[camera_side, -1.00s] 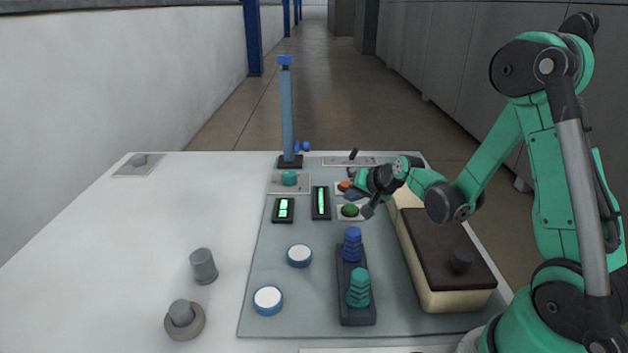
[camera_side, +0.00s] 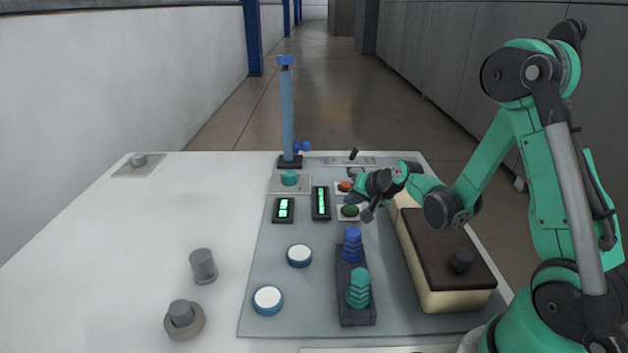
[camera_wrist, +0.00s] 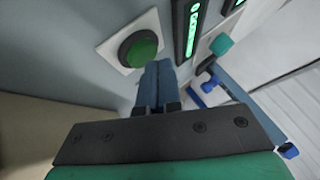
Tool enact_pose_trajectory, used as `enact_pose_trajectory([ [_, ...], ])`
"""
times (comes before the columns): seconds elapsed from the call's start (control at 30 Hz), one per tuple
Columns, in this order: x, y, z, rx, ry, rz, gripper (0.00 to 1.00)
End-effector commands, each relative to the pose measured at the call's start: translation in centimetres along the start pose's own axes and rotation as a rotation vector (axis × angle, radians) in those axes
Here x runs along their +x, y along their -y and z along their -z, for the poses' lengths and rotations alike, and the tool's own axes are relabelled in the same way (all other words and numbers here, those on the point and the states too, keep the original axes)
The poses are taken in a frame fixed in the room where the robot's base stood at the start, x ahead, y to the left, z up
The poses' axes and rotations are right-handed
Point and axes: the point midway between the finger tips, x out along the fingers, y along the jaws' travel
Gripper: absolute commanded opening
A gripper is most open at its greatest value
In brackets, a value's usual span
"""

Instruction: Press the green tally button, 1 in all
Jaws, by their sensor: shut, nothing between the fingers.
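The green tally button (camera_side: 350,210) is a round dome on a white square plate on the grey panel. It also shows in the wrist view (camera_wrist: 138,50), left of my fingertips. My gripper (camera_side: 351,199) is just behind and above the button in the side view, partly over its plate. In the wrist view its two blue fingers (camera_wrist: 159,68) are together with nothing between them, beside the button's plate. I cannot tell whether the fingers touch the panel; they are not on top of the button.
An orange-red button (camera_side: 345,186) lies just behind my gripper. Two lit green displays (camera_side: 321,203) (camera_side: 283,210) stand left of the green button. A blue post (camera_side: 287,115) rises at the back. A dark-topped box (camera_side: 445,250) is at right. The white table at left is mostly clear.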

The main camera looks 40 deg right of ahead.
Motion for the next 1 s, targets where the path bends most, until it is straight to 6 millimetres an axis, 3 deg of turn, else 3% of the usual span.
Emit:
enact_pose_trajectory([
  [1.0, 0.3, -0.2, -0.2, 0.0, 0.001, -0.001, 0.0],
])
